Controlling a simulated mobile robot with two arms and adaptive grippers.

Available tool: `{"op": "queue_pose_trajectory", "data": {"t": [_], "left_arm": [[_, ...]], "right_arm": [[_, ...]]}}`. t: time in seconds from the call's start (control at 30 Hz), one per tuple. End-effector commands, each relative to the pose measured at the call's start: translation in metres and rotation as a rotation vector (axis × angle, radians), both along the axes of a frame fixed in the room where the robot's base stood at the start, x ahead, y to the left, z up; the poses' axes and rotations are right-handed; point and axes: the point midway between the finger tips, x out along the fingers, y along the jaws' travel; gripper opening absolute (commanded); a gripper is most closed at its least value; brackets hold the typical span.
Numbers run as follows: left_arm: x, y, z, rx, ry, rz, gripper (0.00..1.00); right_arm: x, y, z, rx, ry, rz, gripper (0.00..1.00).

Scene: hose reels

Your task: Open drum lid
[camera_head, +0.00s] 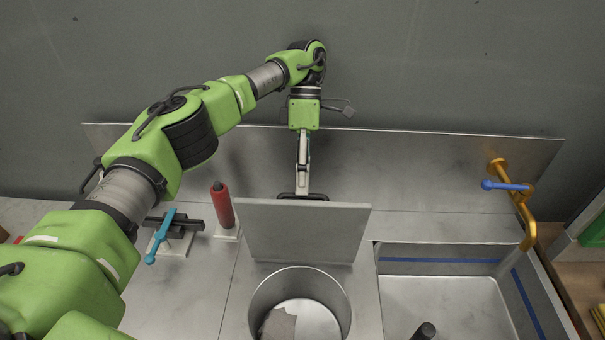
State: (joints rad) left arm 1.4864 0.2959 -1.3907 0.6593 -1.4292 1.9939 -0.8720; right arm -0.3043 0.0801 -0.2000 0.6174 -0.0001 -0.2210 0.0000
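The drum (340,294) is set into the metal counter at the bottom middle, and its round opening shows. The square grey drum lid (302,230) stands raised, nearly upright, behind the opening. A dark handle (318,197) shows just over the lid's top edge, on its far side. My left gripper (302,188) points down from above and reaches this handle. Its fingers are seen edge-on and their tips are partly hidden, so I cannot tell whether they grip it. A greyish-brown scrap (277,325) lies inside the drum. My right gripper is not in view.
A sink (446,303) with a gold faucet (527,215) and blue lever lies to the right. A red-handled clamp (222,205) and a blue-handled clamp (161,236) stand left of the lid. A metal backsplash (420,165) runs behind.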

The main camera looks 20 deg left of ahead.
Motion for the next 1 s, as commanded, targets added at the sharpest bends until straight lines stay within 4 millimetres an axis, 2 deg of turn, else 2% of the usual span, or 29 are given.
{"op": "queue_pose_trajectory", "data": {"t": [0.03, 0.57, 0.67, 1.0], "left_arm": [[0.000, 0.001, -0.015, 0.010, 0.000, 0.002, 0.27], [0.000, 0.003, -0.011, 0.012, -0.002, 0.006, 0.26], [0.000, 0.003, -0.001, 0.013, -0.004, 0.006, 0.26], [-0.004, 0.000, 0.066, 0.009, -0.011, 0.002, 0.26]], "right_arm": [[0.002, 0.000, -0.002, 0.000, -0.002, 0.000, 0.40], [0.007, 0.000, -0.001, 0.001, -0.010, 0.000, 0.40], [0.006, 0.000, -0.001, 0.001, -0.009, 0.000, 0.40], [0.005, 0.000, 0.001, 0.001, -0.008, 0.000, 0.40]]}}
